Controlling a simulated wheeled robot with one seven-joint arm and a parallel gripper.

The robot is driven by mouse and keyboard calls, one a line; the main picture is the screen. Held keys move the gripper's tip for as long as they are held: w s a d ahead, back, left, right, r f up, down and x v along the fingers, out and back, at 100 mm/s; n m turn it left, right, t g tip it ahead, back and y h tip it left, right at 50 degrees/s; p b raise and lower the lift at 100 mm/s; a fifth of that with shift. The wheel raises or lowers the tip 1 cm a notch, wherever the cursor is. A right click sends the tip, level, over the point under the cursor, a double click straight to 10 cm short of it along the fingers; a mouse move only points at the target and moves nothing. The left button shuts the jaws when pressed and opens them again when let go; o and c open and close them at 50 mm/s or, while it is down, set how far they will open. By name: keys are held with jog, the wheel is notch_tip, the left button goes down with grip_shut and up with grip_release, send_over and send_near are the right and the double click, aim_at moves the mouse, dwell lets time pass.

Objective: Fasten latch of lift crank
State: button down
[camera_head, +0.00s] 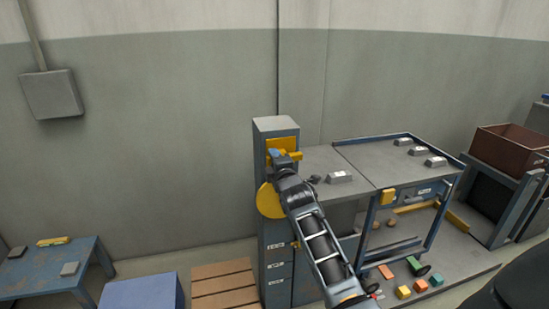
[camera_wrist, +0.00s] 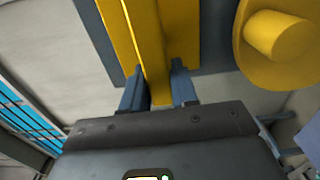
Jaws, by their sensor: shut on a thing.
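The lift crank shows as a yellow disc (camera_head: 269,201) on the front of a tall grey-blue column (camera_head: 276,125). In the wrist view the yellow disc (camera_wrist: 247,70) is at the upper right, with a round yellow knob (camera_wrist: 280,36) sticking out. Above it on the column is a yellow plate with a bar, apparently the latch (camera_head: 295,155). My gripper (camera_wrist: 158,82) has its two blue fingers on either side of the yellow latch bar (camera_wrist: 148,40) and is shut on it. In the head view my gripper (camera_head: 280,157) is at the column's upper front; my arm hides part of the disc.
A grey counter (camera_head: 312,158) and a blue-framed cart (camera_head: 395,165) with metal ingots stand right of the column. Coloured blocks (camera_head: 420,285) lie on the low platform. A wooden pallet (camera_head: 222,285) and a blue table (camera_head: 50,265) are at left.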

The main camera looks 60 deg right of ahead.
jog(key=shift+f, duration=0.1)
jog(key=c, duration=1)
grip_release()
jog(key=shift+o, duration=0.2)
jog(key=v, duration=0.8)
jog(key=shift+b, duration=0.45)
jog(key=s+a+f+m+t+y, duration=0.1)
jog(key=s+a+f+y, duration=0.15)
jog(key=a, duration=0.65)
jog(key=s+a+f+m+t+y, duration=0.1)
jog(key=s+a+f+y, duration=0.2)
jog(key=a, duration=0.6)
jog(key=s+a+f+m+t+y, duration=0.15)
jog(key=s+a, duration=0.25)
jog(key=a, duration=0.5)
jog(key=s+a+r+m+y, duration=0.2)
jog(key=s+a+r+y, duration=0.1)
jog(key=s+a, duration=0.3)
jog(key=s+a+r+m+y, duration=0.2)
jog(key=s+a, duration=0.5)
jog(key=s, duration=0.4)
jog(key=shift+a+r+m+y, duration=0.35)
jog(key=shift+r+y, duration=0.25)
jog(key=shift+y, duration=0.3)
